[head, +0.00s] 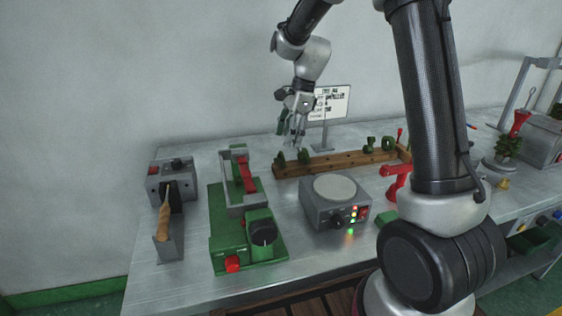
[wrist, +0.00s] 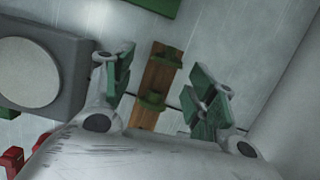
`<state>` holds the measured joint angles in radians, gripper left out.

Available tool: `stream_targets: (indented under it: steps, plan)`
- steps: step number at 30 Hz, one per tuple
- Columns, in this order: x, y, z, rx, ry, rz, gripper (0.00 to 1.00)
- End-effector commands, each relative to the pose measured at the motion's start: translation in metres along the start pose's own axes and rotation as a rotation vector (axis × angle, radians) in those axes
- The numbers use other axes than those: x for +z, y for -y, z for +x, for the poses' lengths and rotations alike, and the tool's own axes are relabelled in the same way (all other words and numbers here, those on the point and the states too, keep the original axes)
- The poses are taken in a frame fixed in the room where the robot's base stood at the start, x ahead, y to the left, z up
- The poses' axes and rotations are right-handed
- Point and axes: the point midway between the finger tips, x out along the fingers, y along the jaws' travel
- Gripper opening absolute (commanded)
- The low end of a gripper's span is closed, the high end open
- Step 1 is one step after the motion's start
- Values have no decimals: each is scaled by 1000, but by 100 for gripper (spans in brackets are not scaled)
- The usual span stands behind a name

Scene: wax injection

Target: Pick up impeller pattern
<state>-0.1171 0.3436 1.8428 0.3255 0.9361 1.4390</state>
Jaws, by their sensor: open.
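Several small green patterns stand on a wooden rack (head: 340,162); I cannot tell for sure which is the impeller. Two are at the rack's left end, a left one (head: 281,159) and one beside it (head: 304,157); others stand near the right end, including a ring-shaped one (head: 388,143). My gripper (head: 296,138) points down above the rack's left part, apart from it. In the wrist view my open, empty gripper (wrist: 163,86) has its green-padded fingers on either side of the rack (wrist: 160,74), with green patterns (wrist: 152,101) showing between them.
A grey heater box with a round plate (head: 335,187) stands in front of the rack. A green clamp fixture (head: 240,225) and a grey tool stand (head: 170,190) are to the left. A sign (head: 330,103) stands behind. A red press (head: 396,180) is at right.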

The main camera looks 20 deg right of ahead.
Motion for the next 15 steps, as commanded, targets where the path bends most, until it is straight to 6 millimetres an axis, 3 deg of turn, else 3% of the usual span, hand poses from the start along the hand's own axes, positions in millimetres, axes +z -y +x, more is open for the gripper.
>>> stream_targets:
  steps: [15]
  plan:
    - [2, 12, 62, 16, 8, 61, 57]
